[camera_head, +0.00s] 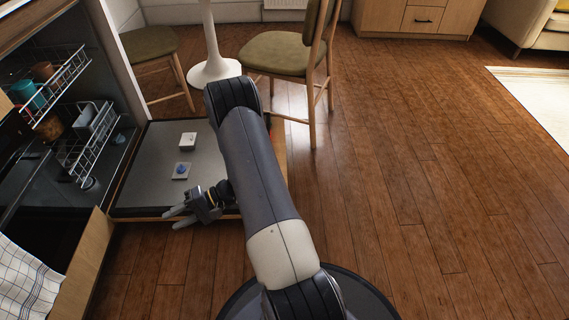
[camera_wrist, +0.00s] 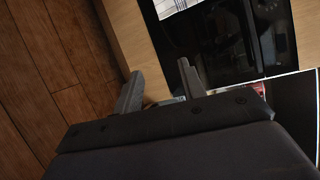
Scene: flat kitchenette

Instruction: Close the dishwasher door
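The dishwasher door (camera_head: 150,170) is folded down flat and open at the left of the head view, its inner side facing up. The dishwasher's racks hold dishes, with the upper rack (camera_head: 58,82) and the lower rack (camera_head: 92,150) both showing inside. My gripper (camera_head: 172,217) is at the door's near edge, its fingers pointing left; my arm covers the door's right part. In the wrist view my gripper (camera_wrist: 158,82) has its two fingers apart with nothing between them. Whether it touches the door cannot be told.
A chair (camera_head: 285,55) with a green seat and a white table base (camera_head: 214,70) stand beyond the door. An oven with a checked towel (camera_head: 25,280) is at the near left. The wooden floor (camera_head: 430,180) to the right is clear.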

